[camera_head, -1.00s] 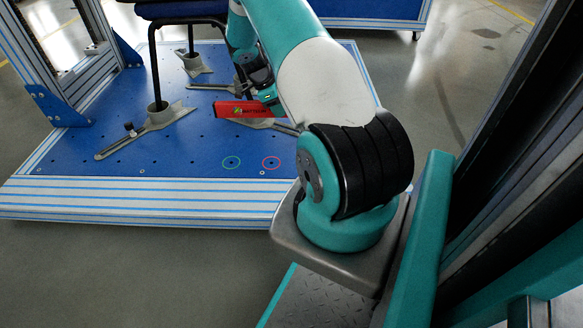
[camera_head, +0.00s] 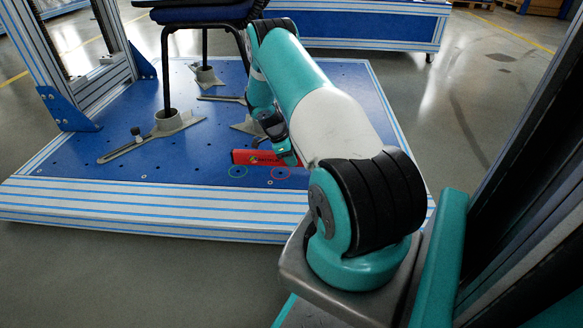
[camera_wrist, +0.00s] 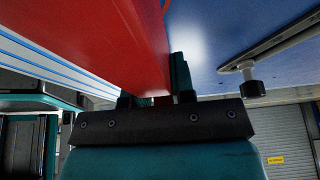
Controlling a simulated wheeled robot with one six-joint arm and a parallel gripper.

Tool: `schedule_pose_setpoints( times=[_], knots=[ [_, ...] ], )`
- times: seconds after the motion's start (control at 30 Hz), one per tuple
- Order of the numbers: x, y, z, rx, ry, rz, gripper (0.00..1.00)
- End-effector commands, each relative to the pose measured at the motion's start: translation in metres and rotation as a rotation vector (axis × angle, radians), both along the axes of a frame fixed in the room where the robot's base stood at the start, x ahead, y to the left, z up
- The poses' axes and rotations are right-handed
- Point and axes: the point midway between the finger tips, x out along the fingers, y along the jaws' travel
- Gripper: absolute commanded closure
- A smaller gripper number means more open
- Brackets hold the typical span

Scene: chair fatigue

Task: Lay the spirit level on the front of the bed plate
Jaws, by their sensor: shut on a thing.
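The red spirit level (camera_head: 262,157) is held level by my gripper (camera_head: 287,160) over the front part of the blue bed plate (camera_head: 150,165). I cannot tell whether the level touches the plate. Part of the level is hidden behind my gripper.
A chair (camera_head: 200,15) stands on the plate at the back, its legs in grey clamps (camera_head: 165,124). Slotted bars and a knob lie to the left. A metal frame (camera_head: 85,60) rises at the left. The plate's front left is clear.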

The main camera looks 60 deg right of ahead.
Motion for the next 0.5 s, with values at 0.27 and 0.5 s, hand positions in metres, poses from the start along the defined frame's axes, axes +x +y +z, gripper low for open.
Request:
schedule_pose_setpoints(
  times=[0.27, 0.5],
  knots=[
    [0.0, 0.0, -0.023, -0.001, 0.0, 0.0, 1.0],
    [0.0, 0.0, -0.027, 0.001, 0.001, 0.001, 0.74]
  ],
)
